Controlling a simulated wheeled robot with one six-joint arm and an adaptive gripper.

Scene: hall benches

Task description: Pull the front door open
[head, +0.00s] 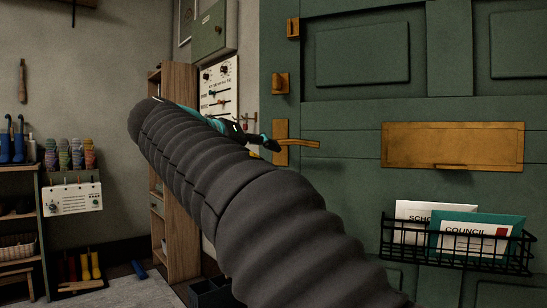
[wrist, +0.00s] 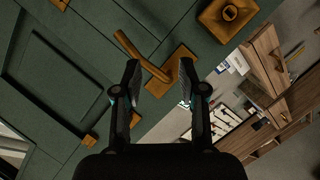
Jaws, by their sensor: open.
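The green front door (head: 362,54) fills the right of the head view. It also fills the left of the wrist view (wrist: 60,60), where it looks tilted. Its brass lever handle (head: 300,143) sits on a plate near the door's left edge and points right. My gripper (head: 268,143) is beside the handle plate, partly hidden behind my dark sleeved arm. In the wrist view my gripper (wrist: 160,70) is open, its fingers on either side of the handle (wrist: 143,55). I cannot tell whether they touch it. I see no clear gap at the door's edge.
A brass mail slot (head: 452,146) and a black wire basket (head: 457,252) with envelopes are on the door. A wooden shelf (head: 180,180) stands left of the door. A low rack (head: 20,230) with boots is further left.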

